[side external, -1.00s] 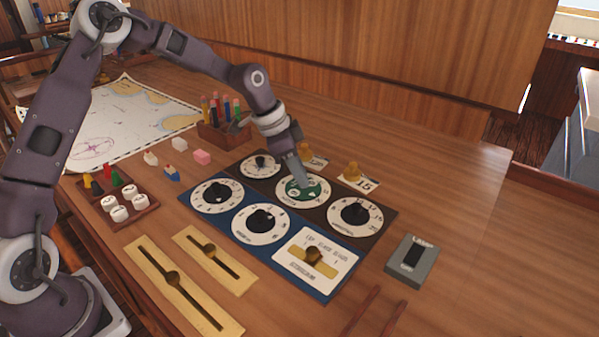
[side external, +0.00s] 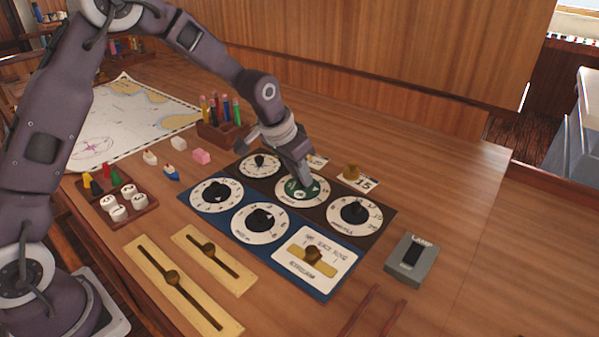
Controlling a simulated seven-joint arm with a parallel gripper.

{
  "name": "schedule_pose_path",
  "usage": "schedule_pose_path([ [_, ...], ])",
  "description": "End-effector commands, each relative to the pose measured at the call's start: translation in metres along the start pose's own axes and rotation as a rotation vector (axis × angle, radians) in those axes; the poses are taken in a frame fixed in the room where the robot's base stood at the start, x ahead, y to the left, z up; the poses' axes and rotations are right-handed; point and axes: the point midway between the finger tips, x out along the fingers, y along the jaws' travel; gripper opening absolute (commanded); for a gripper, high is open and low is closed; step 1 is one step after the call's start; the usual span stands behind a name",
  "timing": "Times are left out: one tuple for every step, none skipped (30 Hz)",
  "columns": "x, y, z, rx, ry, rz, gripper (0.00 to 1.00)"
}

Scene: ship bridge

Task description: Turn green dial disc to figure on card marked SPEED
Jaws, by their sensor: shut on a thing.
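The green dial disc (side external: 312,191) sits on a white round scale in the upper middle of the dial panel (side external: 375,228). My gripper (side external: 303,184) is down at this dial, shut on the part at its middle. The fingers cover much of the disc, so its pointer and setting cannot be read. A card with the figure 15 (side external: 366,184) lies behind the panel with a brass weight (side external: 351,171) on it. Another card with the figure 20 (side external: 318,161) is partly hidden behind my gripper. I cannot read which card is marked SPEED.
Black-knobbed dials (side external: 354,213) surround the green one closely. A brass handle on a white plate (side external: 314,256) is at the front right. A grey lamp switch box (side external: 412,259) stands to the right. Brass sliders (side external: 172,283), a pen holder (side external: 222,133) and small blocks (side external: 201,157) are left.

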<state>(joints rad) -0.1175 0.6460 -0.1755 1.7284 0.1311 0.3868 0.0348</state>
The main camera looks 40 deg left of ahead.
Motion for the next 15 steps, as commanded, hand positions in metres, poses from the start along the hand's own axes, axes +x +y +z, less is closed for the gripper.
schedule_pose_path([
  [-0.0003,0.0003,0.0002,-0.016,-0.001,-0.008,0.0],
  [-0.0003,0.0006,0.0002,-0.025,-0.001,-0.011,0.0],
  [-0.0003,0.0009,0.0002,-0.037,-0.001,-0.016,0.0],
  [-0.0002,0.0006,0.0003,-0.045,-0.001,-0.019,0.0],
  [-0.0002,0.0004,0.0003,-0.051,-0.001,-0.022,0.0],
  [-0.0001,0.0007,0.0003,-0.059,-0.001,-0.025,0.0],
  [-0.0001,0.0009,0.0003,-0.064,-0.001,-0.027,0.0],
  [-0.0001,0.0009,0.0004,-0.068,-0.001,-0.028,0.0],
  [0.0,0.0007,0.0004,-0.072,-0.001,-0.03,0.0],
  [0.0,0.0006,0.0005,-0.074,-0.002,-0.031,0.0],
  [0.0,0.0005,0.0005,-0.076,-0.002,-0.032,0.0],
  [0.0,0.0004,0.0005,-0.078,-0.002,-0.033,0.0],
  [0.0001,0.0003,0.0006,-0.079,-0.002,-0.033,0.0],
  [0.0001,0.0003,0.0006,-0.079,-0.002,-0.034,0.0],
  [0.0001,0.0003,0.0006,-0.079,-0.002,-0.034,0.0],
])
